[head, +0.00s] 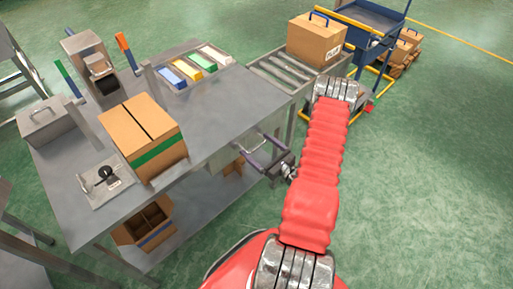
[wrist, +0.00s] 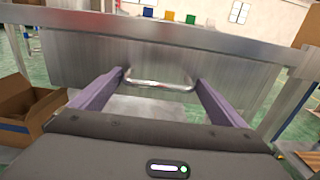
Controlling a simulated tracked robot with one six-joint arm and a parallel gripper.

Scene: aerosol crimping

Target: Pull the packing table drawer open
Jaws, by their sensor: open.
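The packing table (head: 215,110) is grey metal and fills the left and middle of the head view. Its drawer (wrist: 235,80) has a plain grey front under the tabletop edge and looks closed; in the head view the drawer front (head: 226,157) is partly visible. A silver bar handle (wrist: 160,85) crosses the drawer front. My gripper (wrist: 160,77) is open, its two purple fingers spread to either side of the handle, with the tips near the handle's ends. I cannot tell whether they touch it. In the head view my gripper (head: 262,152) is at the drawer front.
A cardboard box with a green band (head: 142,135) stands on the tabletop. An open carton (head: 145,222) is on the lower shelf, left of my gripper in the wrist view (wrist: 25,108). A roller conveyor (head: 290,75) with a box (head: 316,42) adjoins the table. The green floor at right is clear.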

